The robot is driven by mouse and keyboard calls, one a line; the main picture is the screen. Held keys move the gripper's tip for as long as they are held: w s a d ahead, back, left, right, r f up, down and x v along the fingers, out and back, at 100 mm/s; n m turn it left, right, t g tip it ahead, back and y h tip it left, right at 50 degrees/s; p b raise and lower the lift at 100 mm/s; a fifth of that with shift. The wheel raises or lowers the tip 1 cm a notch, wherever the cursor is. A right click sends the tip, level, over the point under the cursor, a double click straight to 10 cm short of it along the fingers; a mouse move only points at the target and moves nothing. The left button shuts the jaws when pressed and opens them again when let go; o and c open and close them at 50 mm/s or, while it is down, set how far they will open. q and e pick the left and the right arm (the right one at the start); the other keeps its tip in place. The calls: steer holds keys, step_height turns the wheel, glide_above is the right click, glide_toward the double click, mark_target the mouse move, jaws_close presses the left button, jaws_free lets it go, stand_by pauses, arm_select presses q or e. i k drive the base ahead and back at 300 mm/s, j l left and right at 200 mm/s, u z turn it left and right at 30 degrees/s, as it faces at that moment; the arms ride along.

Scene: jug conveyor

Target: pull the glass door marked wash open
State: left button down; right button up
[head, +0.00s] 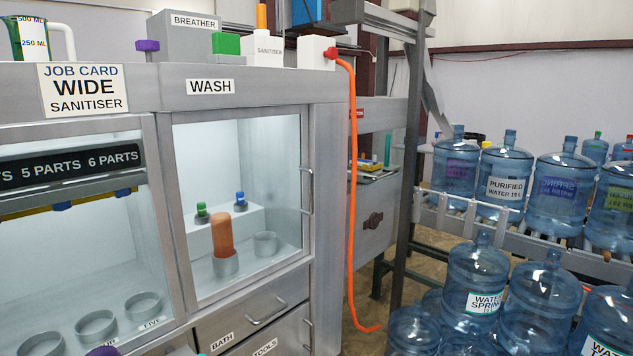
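The glass door (205,168) under the WASH label (210,87) looks shut in its grey metal frame. Its upright bar handle (307,191) is on the door's right side. Through the glass I see an orange-brown object (222,234) standing in a round metal holder (225,265), with an empty round holder (265,243) to its right. Two small bottles, one green-capped (202,213) and one blue-capped (240,202), stand on a white step (222,228) behind. Neither of my grippers is in view.
An orange hose (350,200) hangs just right of the cabinet. Drawers marked BATH (252,318) and TOOLS (265,345) are below the door. Large blue water jugs (505,172) fill a roller conveyor and the floor at right. A second glazed bay (75,250) adjoins at left.

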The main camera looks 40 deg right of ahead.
mark_target(165, 121)
steer(key=i+l, duration=0.1)
steer(key=l, duration=1.1)
steer(key=i+l, duration=0.15)
steer(key=l, duration=0.45)
